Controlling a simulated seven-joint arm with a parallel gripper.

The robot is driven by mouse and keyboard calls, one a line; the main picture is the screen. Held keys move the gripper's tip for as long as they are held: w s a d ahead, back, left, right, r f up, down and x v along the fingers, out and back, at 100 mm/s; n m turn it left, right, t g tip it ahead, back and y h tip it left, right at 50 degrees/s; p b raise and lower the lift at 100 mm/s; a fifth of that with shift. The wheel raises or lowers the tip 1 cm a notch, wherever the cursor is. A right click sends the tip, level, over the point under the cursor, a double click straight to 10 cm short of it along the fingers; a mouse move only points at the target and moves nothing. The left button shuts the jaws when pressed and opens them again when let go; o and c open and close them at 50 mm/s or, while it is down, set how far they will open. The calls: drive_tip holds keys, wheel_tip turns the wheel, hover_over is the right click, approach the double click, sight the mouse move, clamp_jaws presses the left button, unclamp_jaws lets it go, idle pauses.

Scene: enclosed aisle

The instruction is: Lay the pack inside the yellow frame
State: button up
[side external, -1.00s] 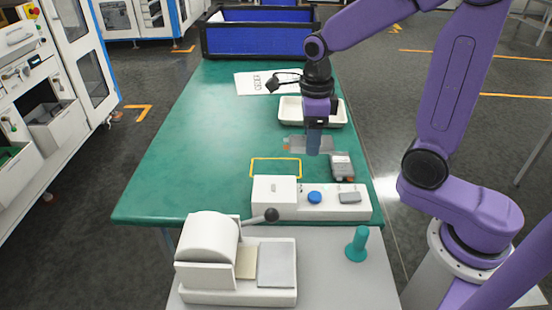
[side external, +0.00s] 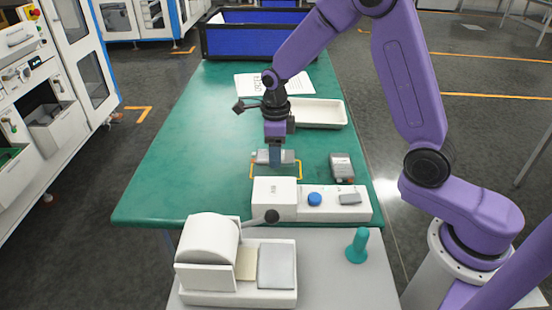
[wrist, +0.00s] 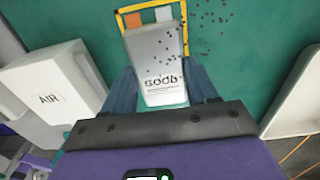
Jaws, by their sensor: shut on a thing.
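The pack (wrist: 155,60) is a flat silver-grey pouch with dark print, with an orange and a pale tab at its far end. My gripper (wrist: 163,88) is shut on it, one finger on each side. In the side external view my gripper (side external: 275,163) points down at the yellow frame, and the pack (side external: 262,156) shows as a grey strip at its fingertips. The yellow frame (side external: 301,171) is a thin outline on the green table. In the wrist view the frame (wrist: 118,22) shows around the pack's far part. I cannot tell if the pack touches the table.
A white box unit (side external: 274,190) with a blue button (side external: 315,198) stands just in front of the frame. A second grey pack-like item (side external: 341,163) lies to the right. A white tray (side external: 345,112) and printed sheet (side external: 245,88) lie behind. The table's left side is clear.

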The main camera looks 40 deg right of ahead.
drive_tip(key=shift+s+f, duration=0.1)
drive_tip(key=shift+f, duration=1.25)
drive_tip(key=shift+f, duration=0.1)
drive_tip(key=o, duration=1.1)
wheel_tip(320, 180, up, 12)
drive_tip(key=shift+r, duration=0.15)
